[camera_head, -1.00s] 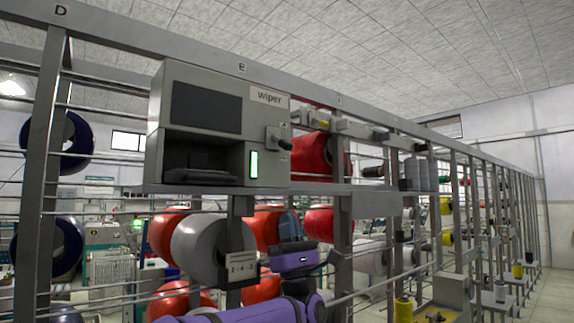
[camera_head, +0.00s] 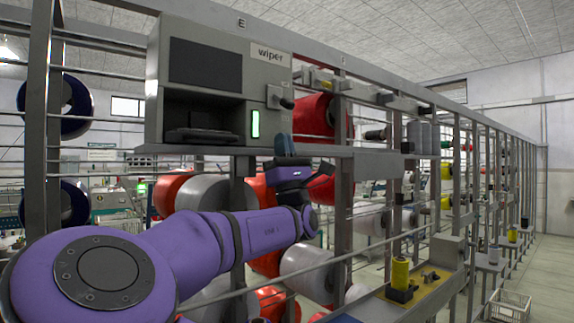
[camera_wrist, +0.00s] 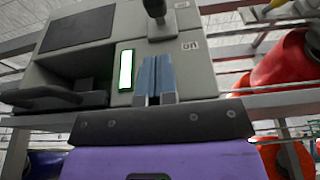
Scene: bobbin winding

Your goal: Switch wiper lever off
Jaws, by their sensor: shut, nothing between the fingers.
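The grey wiper box (camera_head: 205,88) is mounted on the rack, with a "wiper" label on its front. Its lever (camera_head: 283,101) sticks out at the right of the front, its dark knob toward the lower right. A green-edged indicator (camera_head: 255,124) is lit left of and below the lever. My gripper (camera_head: 284,142) is shut and empty, just below the lever and apart from it. In the wrist view the blue fingers (camera_wrist: 155,76) are together, pointing up at the lever (camera_wrist: 156,14). A small label (camera_wrist: 190,45), apparently "ON", is beside them.
The shelf (camera_head: 350,163) under the box runs close to my fingers. Red spools (camera_head: 313,115) sit behind the rack bars to the right. Rack posts (camera_head: 342,215) and thin rails surround the arm. The aisle floor (camera_head: 545,290) at right is mostly clear.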

